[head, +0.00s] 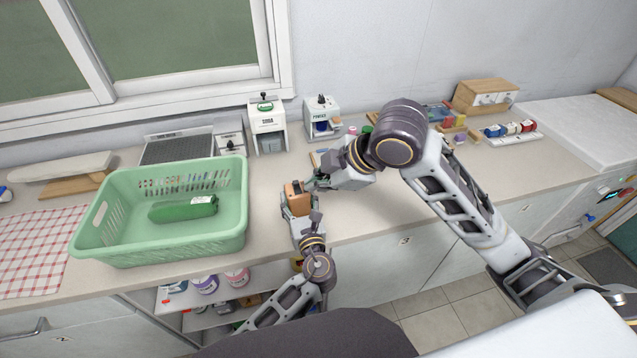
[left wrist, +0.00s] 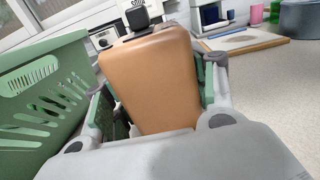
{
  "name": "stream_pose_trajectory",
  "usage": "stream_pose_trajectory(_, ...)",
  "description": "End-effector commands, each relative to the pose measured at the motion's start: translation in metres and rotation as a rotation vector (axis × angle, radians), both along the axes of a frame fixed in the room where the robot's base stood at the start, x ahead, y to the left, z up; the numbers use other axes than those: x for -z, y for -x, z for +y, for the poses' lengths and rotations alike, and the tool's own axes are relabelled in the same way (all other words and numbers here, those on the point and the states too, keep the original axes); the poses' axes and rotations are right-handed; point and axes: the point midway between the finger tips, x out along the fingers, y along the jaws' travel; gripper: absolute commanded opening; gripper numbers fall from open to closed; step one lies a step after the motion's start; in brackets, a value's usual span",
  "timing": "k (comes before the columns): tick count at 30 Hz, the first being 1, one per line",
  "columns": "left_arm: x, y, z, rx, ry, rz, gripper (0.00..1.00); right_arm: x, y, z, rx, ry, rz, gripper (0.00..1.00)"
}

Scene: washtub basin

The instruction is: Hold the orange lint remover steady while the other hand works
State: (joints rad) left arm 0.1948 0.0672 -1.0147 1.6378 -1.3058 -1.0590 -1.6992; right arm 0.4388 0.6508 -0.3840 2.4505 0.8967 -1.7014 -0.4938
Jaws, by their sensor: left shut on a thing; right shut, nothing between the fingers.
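The orange lint remover (head: 295,188) stands upright between the fingers of my left gripper (head: 299,207), near the counter's front edge. In the left wrist view the lint remover (left wrist: 152,80) fills the middle, with a green-padded finger on each side. A dark piece shows at its top edge; I cannot tell if it belongs to it. My right gripper (head: 313,184) is shut and empty just right of the lint remover in the head view. I cannot tell whether it touches it.
A green basket (head: 160,246) with a green bottle (head: 184,208) inside stands close left of my left gripper. White dispensers (head: 267,126) stand behind, along the wall. A wooden box (head: 485,95) and small items are at the back right. The counter right of my grippers is mostly clear.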

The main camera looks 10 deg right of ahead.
Motion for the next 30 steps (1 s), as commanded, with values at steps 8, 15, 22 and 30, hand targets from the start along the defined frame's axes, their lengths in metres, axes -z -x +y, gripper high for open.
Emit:
stream_pose_trajectory(8, -0.001, 0.0, 0.0, 0.0, 0.0, -0.001, 0.68, 0.0, 0.0, 0.0, 0.0, 0.0, 0.0, 0.0)
stream_pose_trajectory(15, 0.0, 0.0, 0.0, 0.0, 0.0, 0.0, 0.82, 0.0, 0.0, 0.0, 0.0, 0.0, 0.0, 0.0)
stream_pose_trajectory(22, 0.0, 0.0, 0.0, 0.0, 0.0, 0.0, 0.82, 0.0, 0.0, 0.0, 0.0, 0.0, 0.0, 0.0)
stream_pose_trajectory(30, 0.001, 0.012, -0.001, 0.001, 0.0, 0.002, 0.82, 0.0, 0.0, 0.0, 0.0, 0.0, 0.0, 0.0)
